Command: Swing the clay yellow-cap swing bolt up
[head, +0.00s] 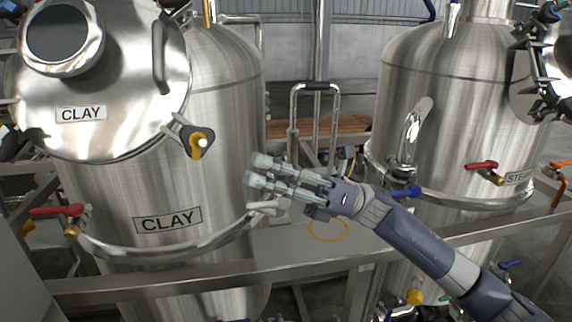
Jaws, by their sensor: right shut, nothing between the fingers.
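The clay tank (225,110) stands at the left, with a round lid (120,110) labelled CLAY. The yellow-cap swing bolt (197,143) sits at the lid's lower right rim, beside a metal lug. Its yellow cap and dark body face me; whether its shank lies in the lug I cannot tell. My right gripper (256,171) is in front of the tank's right side, to the right of the bolt and a little lower. Its fingers point left, shut and empty, apart from the bolt. My left gripper is out of view.
A steel rail (150,283) crosses the front. A red-handled valve (62,211) is at the clay tank's lower left. A second tank (450,110) with a red-handled valve (482,165) stands at the right. A metal handrail (335,110) stands between the tanks.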

